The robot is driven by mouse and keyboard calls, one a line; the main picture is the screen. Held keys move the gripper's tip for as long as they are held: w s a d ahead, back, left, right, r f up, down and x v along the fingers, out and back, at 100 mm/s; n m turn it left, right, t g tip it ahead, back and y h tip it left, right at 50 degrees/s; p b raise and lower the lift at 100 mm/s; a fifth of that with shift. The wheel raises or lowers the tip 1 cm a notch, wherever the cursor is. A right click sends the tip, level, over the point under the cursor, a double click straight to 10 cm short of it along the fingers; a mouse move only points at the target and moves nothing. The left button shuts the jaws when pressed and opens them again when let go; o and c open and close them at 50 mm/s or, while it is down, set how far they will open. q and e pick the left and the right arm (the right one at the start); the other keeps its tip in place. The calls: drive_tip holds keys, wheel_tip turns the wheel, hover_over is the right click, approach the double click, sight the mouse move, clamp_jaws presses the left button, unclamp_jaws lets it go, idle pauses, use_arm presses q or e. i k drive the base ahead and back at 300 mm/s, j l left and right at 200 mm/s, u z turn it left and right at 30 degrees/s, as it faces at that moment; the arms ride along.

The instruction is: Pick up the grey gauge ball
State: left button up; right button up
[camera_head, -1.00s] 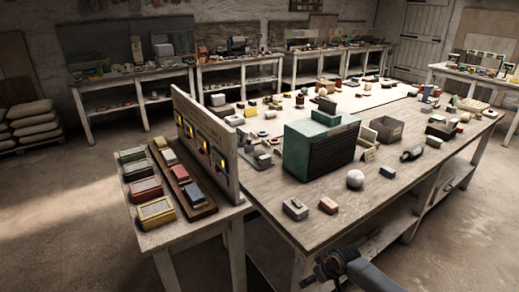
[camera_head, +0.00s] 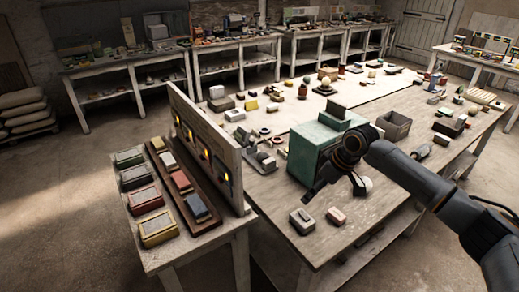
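A pale grey ball (camera_head: 366,185), likely the gauge ball, sits on the large table in front of the green cabinet. My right arm's dark wrist and gripper partly cover it. My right gripper (camera_head: 336,192) is in front of the cabinet and points down, just left of the ball in the picture. Its dark fingers look spread apart with nothing between them. I cannot tell its exact height or distance from the ball. My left gripper is not in view.
The green cabinet (camera_head: 312,142) stands close behind the gripper. Two small blocks, a grey one (camera_head: 302,221) and a pink one (camera_head: 336,216), lie near the front edge. A grey bin (camera_head: 394,128) is behind my arm. A side table with coloured boxes (camera_head: 158,228) is at left.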

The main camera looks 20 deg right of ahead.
sight(263, 155)
drive_tip(key=i, duration=1.6)
